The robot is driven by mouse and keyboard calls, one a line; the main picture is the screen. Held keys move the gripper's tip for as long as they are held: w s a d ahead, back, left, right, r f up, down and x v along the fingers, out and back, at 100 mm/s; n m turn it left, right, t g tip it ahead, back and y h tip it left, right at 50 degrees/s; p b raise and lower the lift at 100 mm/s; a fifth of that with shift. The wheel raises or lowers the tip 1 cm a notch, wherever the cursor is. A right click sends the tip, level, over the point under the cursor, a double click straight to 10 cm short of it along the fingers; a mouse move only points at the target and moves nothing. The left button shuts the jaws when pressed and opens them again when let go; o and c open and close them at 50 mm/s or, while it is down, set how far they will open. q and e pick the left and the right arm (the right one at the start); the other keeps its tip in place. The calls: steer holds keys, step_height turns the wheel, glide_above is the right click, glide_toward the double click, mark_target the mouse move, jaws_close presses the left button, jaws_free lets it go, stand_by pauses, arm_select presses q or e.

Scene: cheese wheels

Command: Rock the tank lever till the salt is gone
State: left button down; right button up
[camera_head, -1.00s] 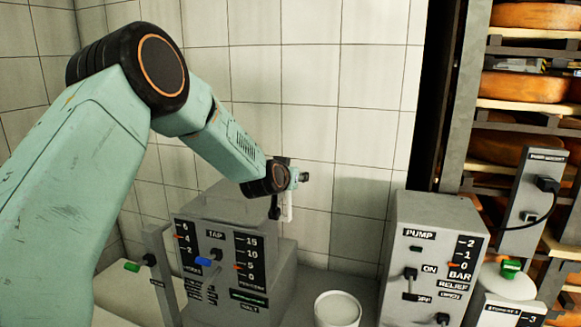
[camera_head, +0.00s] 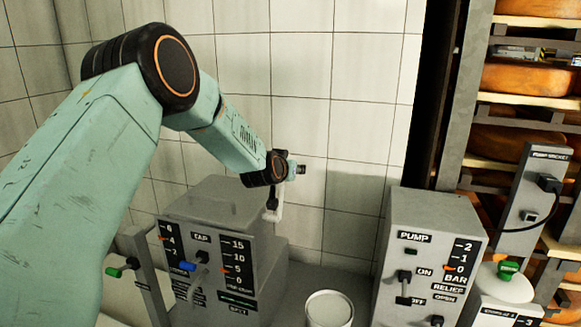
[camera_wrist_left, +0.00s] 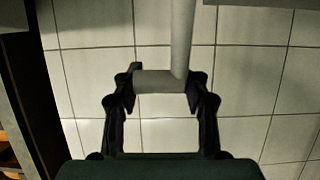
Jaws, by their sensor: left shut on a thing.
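The tank (camera_head: 215,205) is a grey box at lower middle-left in the head view, with a tap knob and two scales on its front. The right scale's orange pointer sits near 5. A pale lever (camera_head: 274,214) stands at the tank's right rear. My left gripper (camera_head: 272,203) is at the lever's top, mostly hidden by my wrist. In the left wrist view, the lever's grey crossbar (camera_wrist_left: 160,81) lies between the fingertips of my left gripper (camera_wrist_left: 164,88), which is shut on it. My right gripper is out of view.
A white round bucket (camera_head: 330,309) stands between the tank and the grey pump box (camera_head: 435,225). A socket post (camera_head: 530,195) with a black cable is at right, before shelves of cheese wheels (camera_head: 528,78). The tiled wall (camera_head: 335,90) is close behind the lever.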

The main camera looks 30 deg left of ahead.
arm_select(q)
steer(key=shift+w+a+f, duration=0.1)
steer(key=shift+w+f, duration=0.05)
steer(key=shift+w, duration=0.4)
steer(key=c, duration=1.2)
jaws_free()
steer(key=o, duration=0.4)
steer(key=shift+s, duration=0.25)
steer(key=shift+o, duration=0.2)
steer(key=shift+w, duration=0.1)
